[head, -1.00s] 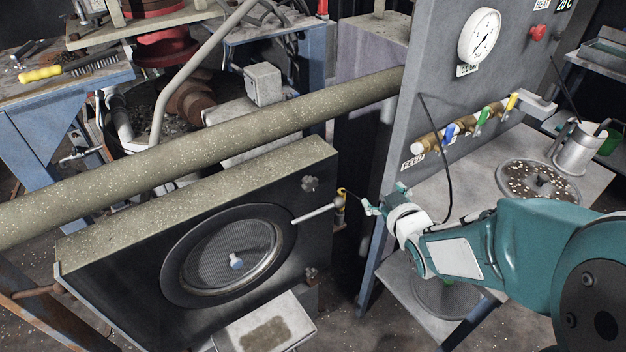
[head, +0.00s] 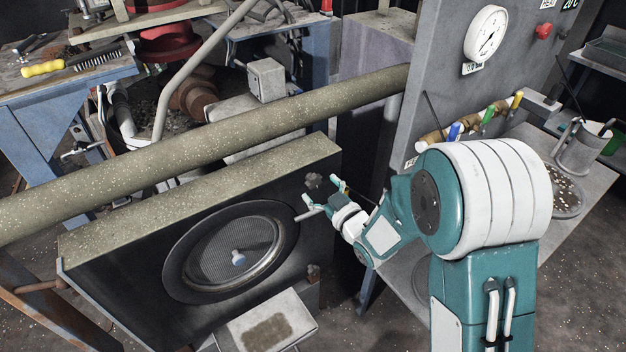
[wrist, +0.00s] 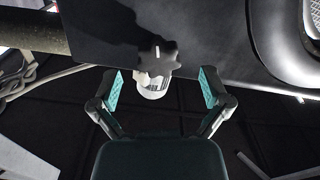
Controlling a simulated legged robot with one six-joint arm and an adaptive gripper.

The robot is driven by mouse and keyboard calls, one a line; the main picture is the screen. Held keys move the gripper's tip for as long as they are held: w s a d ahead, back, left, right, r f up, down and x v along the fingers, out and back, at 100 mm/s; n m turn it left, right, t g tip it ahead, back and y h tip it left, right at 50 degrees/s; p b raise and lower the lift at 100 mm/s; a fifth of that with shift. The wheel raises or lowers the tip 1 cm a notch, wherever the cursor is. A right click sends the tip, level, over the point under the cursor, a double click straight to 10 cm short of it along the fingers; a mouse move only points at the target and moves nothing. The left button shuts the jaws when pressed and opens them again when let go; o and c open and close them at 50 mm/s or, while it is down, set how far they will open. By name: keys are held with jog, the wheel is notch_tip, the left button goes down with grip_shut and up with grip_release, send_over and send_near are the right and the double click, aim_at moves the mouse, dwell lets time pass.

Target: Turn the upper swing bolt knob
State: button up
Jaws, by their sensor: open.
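The upper swing bolt knob (head: 313,180) is a dark lobed knob at the upper right of the dark machine front, beside the round door (head: 238,250). In the wrist view the knob (wrist: 157,58) is black with a pale mark, and a light cylindrical part shows just below it. My gripper (head: 322,191) is open and empty, close to the knob. In the wrist view the teal finger pads of my gripper (wrist: 161,88) stand left and right of the knob, with gaps on both sides. The knob sits slightly beyond the fingertips.
A lower dark knob (head: 313,271) sits below on the same front. A grey lever (head: 309,214) at the door's right passes close to my gripper. A speckled pipe (head: 210,135) runs above the machine. The gauge panel (head: 440,70) stands to the right.

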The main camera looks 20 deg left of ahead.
aim_at(316, 183)
jog(key=shift+x, duration=1.5)
jog(key=c, duration=1.2)
jog(key=shift+o, duration=0.2)
